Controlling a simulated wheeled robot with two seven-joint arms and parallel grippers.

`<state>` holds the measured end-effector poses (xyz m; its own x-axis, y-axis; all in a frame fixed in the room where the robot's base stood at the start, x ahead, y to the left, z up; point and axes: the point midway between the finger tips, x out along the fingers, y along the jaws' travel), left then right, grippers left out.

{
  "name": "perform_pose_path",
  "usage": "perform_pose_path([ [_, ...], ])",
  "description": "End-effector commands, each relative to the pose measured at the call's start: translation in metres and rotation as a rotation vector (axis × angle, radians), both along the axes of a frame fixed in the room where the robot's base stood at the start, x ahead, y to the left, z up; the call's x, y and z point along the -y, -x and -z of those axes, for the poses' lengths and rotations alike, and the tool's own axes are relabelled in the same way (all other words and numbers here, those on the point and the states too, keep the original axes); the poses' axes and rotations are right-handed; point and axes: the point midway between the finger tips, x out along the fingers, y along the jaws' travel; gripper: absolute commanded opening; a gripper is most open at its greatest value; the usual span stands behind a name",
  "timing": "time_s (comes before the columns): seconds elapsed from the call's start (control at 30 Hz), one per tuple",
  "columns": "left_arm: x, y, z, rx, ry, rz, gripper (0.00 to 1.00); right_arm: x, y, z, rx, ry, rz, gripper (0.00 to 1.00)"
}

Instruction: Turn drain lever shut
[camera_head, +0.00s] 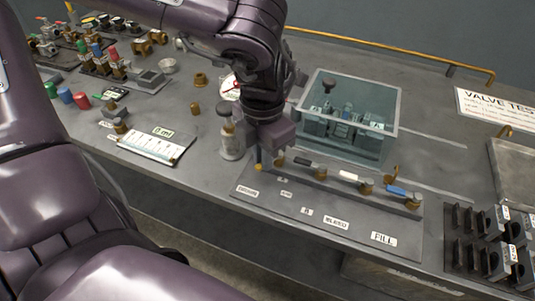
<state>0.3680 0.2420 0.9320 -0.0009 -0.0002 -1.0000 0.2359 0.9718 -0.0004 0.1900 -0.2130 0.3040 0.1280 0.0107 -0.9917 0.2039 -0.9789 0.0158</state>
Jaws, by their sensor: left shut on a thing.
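A valve board (320,222) lies on the bench, with a row of small brass valves and coloured levers. A black lever (303,161), a white lever (348,176) and a blue lever (396,190) show clear of my arm. My left gripper (268,160) reaches down from above to the left end of this row. It is shut on a lever there, which the jaws mostly hide, so its angle cannot be told. The label below it (247,191) is too small to read surely; the right end label (383,239) reads FILL. My right gripper is not in view.
A clear tank (393,118) with parts inside stands just behind the levers. A white gauge card (152,148) lies further left. A black rack (480,262) and a metal tray (510,170) are at right.

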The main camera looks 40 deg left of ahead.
Motion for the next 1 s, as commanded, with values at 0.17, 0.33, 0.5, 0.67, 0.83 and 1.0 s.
perform_pose_path([
  [0.17, -0.007, -0.003, 0.000, 0.002, -0.003, 0.165, 0.00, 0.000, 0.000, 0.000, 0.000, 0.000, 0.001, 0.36],
  [0.33, -0.013, -0.006, 0.000, 0.002, -0.002, 0.325, 0.00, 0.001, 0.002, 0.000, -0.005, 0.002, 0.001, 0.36],
  [0.5, -0.018, -0.010, -0.001, 0.002, -0.003, 0.487, 0.00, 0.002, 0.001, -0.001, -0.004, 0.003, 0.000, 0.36],
  [0.67, -0.022, -0.014, -0.001, 0.002, -0.002, 0.639, 0.00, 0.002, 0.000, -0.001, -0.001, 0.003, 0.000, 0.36],
  [0.83, -0.026, -0.019, -0.001, 0.001, -0.002, 0.789, 0.00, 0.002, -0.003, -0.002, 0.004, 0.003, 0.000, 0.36],
  [1.0, -0.028, -0.024, -0.001, 0.001, -0.003, 0.918, 0.00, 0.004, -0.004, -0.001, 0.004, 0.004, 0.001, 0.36],
])
